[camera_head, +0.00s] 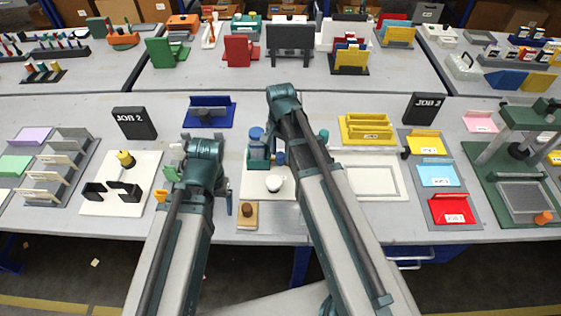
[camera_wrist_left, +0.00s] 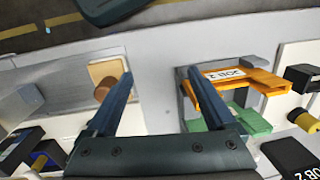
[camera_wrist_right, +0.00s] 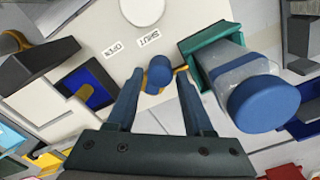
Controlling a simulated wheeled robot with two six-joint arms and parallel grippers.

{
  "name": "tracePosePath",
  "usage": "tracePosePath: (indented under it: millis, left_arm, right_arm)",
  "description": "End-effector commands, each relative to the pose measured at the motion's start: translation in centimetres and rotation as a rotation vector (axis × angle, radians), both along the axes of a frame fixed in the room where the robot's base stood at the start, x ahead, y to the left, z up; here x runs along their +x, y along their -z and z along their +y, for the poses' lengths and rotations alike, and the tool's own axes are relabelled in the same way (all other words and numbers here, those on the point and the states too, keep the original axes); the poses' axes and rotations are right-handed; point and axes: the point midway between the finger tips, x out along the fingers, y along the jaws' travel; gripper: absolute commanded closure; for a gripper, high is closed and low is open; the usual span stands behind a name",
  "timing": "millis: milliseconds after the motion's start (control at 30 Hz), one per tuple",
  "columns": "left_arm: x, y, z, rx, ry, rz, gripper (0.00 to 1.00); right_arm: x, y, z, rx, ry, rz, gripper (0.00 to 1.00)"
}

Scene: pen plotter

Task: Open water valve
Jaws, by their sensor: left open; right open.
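The water valve's blue knob (camera_wrist_right: 158,72) has a small yellow lever beside it and stands on a white plate near the printed words OPEN (camera_wrist_right: 115,50) and SHUT (camera_wrist_right: 149,39). My right gripper (camera_wrist_right: 160,88) is open, its two fingers on either side of the knob; I cannot tell whether they touch it. A clear bottle with a blue cap (camera_wrist_right: 262,104) sits in a teal holder (camera_wrist_right: 205,45) right of the knob. In the head view the right arm hides the right gripper. My left gripper (camera_wrist_left: 158,76) is open and empty above bare table.
A white bowl (camera_head: 275,184) stands on the plate in front of the teal holder. A wooden block with a brown knob (camera_wrist_left: 106,80) and an orange bracket (camera_wrist_left: 235,85) lie near my left fingers. A white framed tray (camera_head: 372,181) stands right of the right arm.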

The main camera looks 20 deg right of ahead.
Motion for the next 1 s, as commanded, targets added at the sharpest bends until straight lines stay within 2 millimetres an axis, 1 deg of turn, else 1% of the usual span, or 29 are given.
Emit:
tracePosePath:
  millis: [33, 100, 433, 467, 500, 567, 600, 733, 767, 1000]
  left_arm:
    - [0.00, 1.09, 0.00, 0.000, 0.000, 0.000, 0.11]
    - [0.00, 1.46, 0.00, 0.000, 0.000, 0.000, 0.11]
    - [0.00, 1.51, 0.00, 0.000, 0.000, 0.000, 0.11]
    - [0.00, 1.51, 0.00, 0.000, 0.000, 0.000, 0.11]
    - [0.00, 1.51, 0.00, 0.000, 0.000, 0.000, 0.11]
    - [0.00, 1.51, 0.00, 0.000, 0.000, 0.000, 0.11]
    - [0.00, 1.51, 0.00, 0.000, 0.000, 0.000, 0.11]
    - [0.00, 1.51, 0.00, 0.000, 0.000, 0.000, 0.11]
    - [0.00, 1.51, 0.00, 0.000, 0.000, 0.000, 0.11]
    - [0.00, 1.52, 0.00, 0.000, 0.000, 0.000, 0.11]
  right_arm:
    - [0.00, 1.08, 0.00, 0.000, 0.000, 0.000, 0.48]
    - [0.00, 1.46, 0.00, 0.000, 0.000, 0.000, 0.48]
    - [0.01, 1.51, -0.01, 0.000, 0.000, 0.000, 0.48]
    - [0.01, 1.51, -0.01, 0.000, 0.000, 0.000, 0.50]
    - [-0.01, 1.51, -0.01, 0.000, 0.000, 0.000, 0.57]
    - [0.00, 1.51, 0.00, 0.000, 0.000, 0.000, 0.68]
    - [0.00, 1.51, 0.00, 0.000, 0.000, 0.000, 0.75]
    - [0.00, 1.51, 0.00, 0.000, 0.000, 0.000, 0.99]
    - [0.00, 1.51, 0.00, 0.000, 0.000, 0.000, 1.00]
    - [-0.05, 1.52, -0.03, 0.000, -0.011, 0.000, 1.00]
